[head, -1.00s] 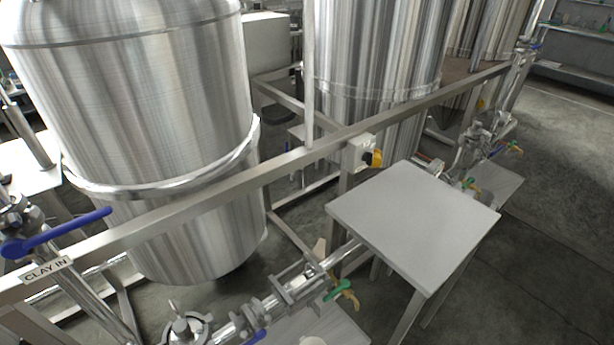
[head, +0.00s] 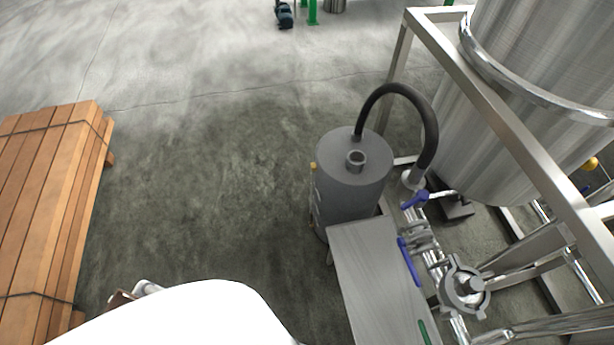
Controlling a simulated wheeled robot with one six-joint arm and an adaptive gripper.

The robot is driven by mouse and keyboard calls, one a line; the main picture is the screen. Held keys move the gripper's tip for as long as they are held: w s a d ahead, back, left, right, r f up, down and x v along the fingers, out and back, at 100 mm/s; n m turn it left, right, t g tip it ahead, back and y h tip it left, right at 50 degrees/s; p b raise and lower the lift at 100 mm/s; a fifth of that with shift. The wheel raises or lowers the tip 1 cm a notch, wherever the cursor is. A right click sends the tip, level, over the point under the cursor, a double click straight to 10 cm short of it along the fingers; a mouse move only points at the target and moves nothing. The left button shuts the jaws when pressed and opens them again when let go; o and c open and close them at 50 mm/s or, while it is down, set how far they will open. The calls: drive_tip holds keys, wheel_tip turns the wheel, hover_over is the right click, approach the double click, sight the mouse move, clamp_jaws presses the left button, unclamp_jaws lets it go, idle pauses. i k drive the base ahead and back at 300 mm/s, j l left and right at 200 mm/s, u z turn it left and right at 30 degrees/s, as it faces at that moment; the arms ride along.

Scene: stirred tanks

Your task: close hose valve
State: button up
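A black hose (head: 428,118) arches from the top of a grey cylindrical vessel (head: 350,185) down to a metal pipe fitting at its right. Just below that fitting is a valve with a short blue handle (head: 415,200). A second, longer blue handle (head: 409,262) lies along the pipework nearer to me. I cannot tell from this view whether either valve is open or shut. My gripper is not clearly visible. A large white shape at the bottom, likely part of my arm, hides the floor there.
A metal side table (head: 372,275) stands in front of the vessel. A steel frame (head: 500,120) and big tank (head: 545,60) are at the right. A round clamped fitting (head: 463,287) sits on the pipe. Stacked planks (head: 50,190) lie at left; open floor (head: 215,170) lies between.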

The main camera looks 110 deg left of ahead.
sight(410, 265)
drive_tip(key=u, duration=1.9)
